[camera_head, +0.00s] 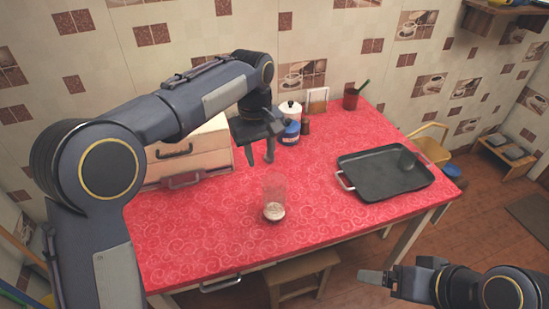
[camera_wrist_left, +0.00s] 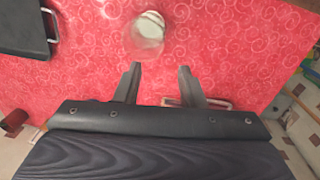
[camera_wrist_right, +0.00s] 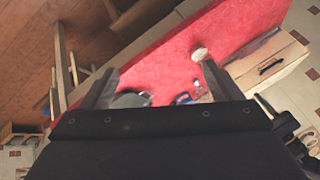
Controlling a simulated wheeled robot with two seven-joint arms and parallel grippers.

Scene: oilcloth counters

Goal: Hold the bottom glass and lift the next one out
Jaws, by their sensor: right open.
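A clear glass stack (camera_head: 274,192) stands upright on the red table, with a whitish layer at its bottom; I cannot tell how many glasses are nested. It also shows in the left wrist view (camera_wrist_left: 146,36), beyond the fingertips. My left gripper (camera_head: 260,158) is open and empty, above and behind the stack in the head view, not touching it. Its two fingers show apart in the left wrist view (camera_wrist_left: 159,68). My right gripper (camera_wrist_right: 159,68) is open and empty, low off the table's front right in the head view (camera_head: 376,278).
A drawered box (camera_head: 212,150) stands at the back left. A white-lidded jar (camera_head: 290,109), a blue jar (camera_head: 291,132) and a red cup (camera_head: 350,99) stand at the back. The cloth around the stack is clear.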

